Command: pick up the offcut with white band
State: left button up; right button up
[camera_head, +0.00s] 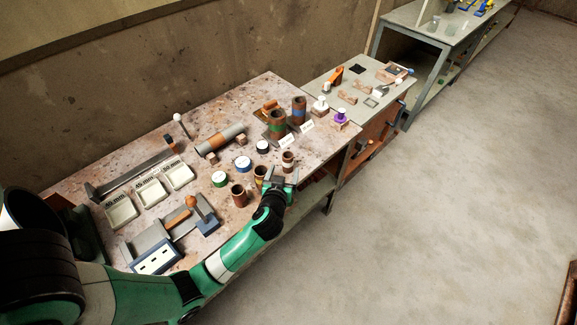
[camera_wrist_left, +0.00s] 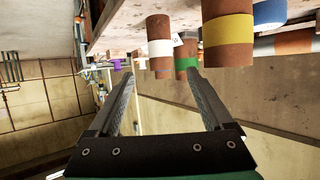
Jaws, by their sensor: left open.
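The offcut with white band (camera_head: 288,162) is a short brown tube standing upright near the front edge of the workbench. It also shows in the left wrist view (camera_wrist_left: 160,28), where the picture is upside down. My left gripper (camera_head: 281,178) is open and empty, just in front of this offcut. In the left wrist view its fingertips (camera_wrist_left: 160,73) point toward the offcut, which lies ahead of the gap and does not appear gripped. My right gripper is not in view.
A brown offcut (camera_head: 239,196) stands left of the gripper. Tape rolls in green (camera_head: 220,179), blue (camera_head: 243,165) and black (camera_head: 262,146) lie behind. Larger banded pipes (camera_head: 277,124) stand farther back with white labels. White trays (camera_head: 150,191) are at left.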

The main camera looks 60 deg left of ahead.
aim_at(287, 160)
pick_arm(q)
jog(key=x, duration=0.3)
jog(key=shift+w+a, duration=0.25)
jog(key=shift+a, duration=0.05)
jog(key=b+x, duration=0.2)
jog(key=x, duration=0.3)
jog(key=shift+a+r, duration=0.1)
jog(key=shift+a, duration=0.05)
grip_shut()
